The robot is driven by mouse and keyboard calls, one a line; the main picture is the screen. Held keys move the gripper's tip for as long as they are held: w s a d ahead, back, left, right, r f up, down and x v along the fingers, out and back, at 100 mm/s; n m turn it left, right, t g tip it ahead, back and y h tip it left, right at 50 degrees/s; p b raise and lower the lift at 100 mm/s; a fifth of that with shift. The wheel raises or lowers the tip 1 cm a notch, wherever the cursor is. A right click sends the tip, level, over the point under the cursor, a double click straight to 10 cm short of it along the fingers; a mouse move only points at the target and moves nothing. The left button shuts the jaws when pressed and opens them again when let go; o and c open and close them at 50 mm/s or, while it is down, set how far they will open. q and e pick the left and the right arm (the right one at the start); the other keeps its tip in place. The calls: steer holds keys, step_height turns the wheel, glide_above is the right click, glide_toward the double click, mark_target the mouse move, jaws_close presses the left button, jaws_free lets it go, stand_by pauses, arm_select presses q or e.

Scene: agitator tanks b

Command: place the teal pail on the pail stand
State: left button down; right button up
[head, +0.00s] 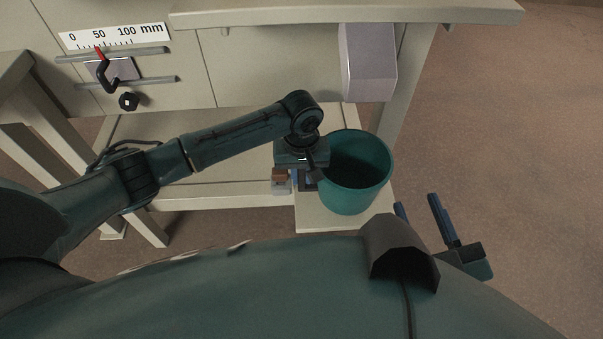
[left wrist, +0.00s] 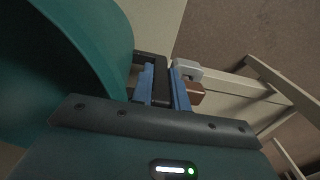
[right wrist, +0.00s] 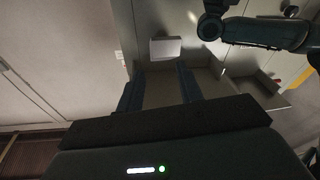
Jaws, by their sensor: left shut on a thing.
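The teal pail (head: 355,180) is upright and open at the top, below the lavender-grey chute. My left gripper (head: 308,178) is at its left side, shut on the pail's dark side handle. In the left wrist view the pail wall (left wrist: 95,50) fills the left, and the blue fingers (left wrist: 163,85) close at the dark handle (left wrist: 150,62). A pale flat board, which looks like the pail stand (head: 340,220), shows under and in front of the pail. Whether the pail's base touches it is hidden. My right gripper (head: 422,215) is open and empty, right of the pail.
The chute (head: 367,65) hangs from the beige cabinet just behind the pail. A millimetre scale (head: 112,35) with a red-tipped lever (head: 102,65) is at upper left. A brown block (head: 280,174) shows beside my left gripper. The floor at right is clear.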

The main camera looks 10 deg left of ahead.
arm_select(q)
steer(key=shift+f, duration=0.1)
steer(key=c, duration=1.4)
jaws_free()
steer(key=shift+o, duration=0.2)
